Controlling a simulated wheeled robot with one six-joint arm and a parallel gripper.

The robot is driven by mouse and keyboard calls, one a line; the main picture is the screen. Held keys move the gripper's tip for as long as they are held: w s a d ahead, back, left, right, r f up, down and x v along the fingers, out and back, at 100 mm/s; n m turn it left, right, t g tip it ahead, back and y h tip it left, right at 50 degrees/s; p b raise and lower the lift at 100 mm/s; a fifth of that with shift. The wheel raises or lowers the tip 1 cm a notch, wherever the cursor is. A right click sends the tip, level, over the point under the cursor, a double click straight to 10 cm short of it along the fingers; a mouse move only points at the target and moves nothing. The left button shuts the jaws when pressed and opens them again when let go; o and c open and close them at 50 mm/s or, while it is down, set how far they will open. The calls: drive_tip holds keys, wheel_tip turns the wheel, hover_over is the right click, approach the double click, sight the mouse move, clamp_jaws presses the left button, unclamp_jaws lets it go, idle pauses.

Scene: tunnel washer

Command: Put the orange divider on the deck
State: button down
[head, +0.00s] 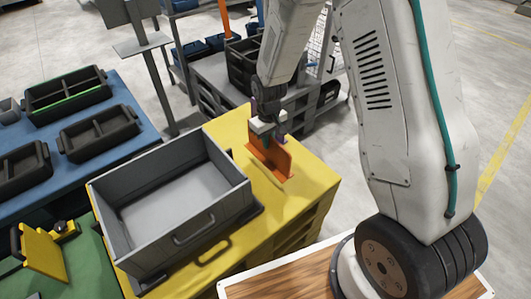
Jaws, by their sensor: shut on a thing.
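The orange divider (272,158) is a thin upright plate at the right part of the yellow deck (308,187). My gripper (267,137) points down from above and is shut on the divider's top edge. The divider's lower edge is at or very close to the yellow surface; I cannot tell whether it touches. Part of the divider's top is hidden behind the fingers.
A large grey bin (170,200) with a front handle stands on the yellow deck, left of the divider. Black trays (100,133) sit on a blue table at the left. A yellow part (43,252) is on a green surface at lower left.

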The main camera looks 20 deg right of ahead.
sight(266, 159)
drive_tip(key=f, duration=0.3)
drive_tip(key=shift+a+f, duration=0.2)
drive_tip(key=shift+a, duration=0.2)
drive_tip(key=shift+f, duration=2)
drive_tip(key=shift+f, duration=0.1)
drive_tip(key=c, duration=1.5)
unclamp_jaws()
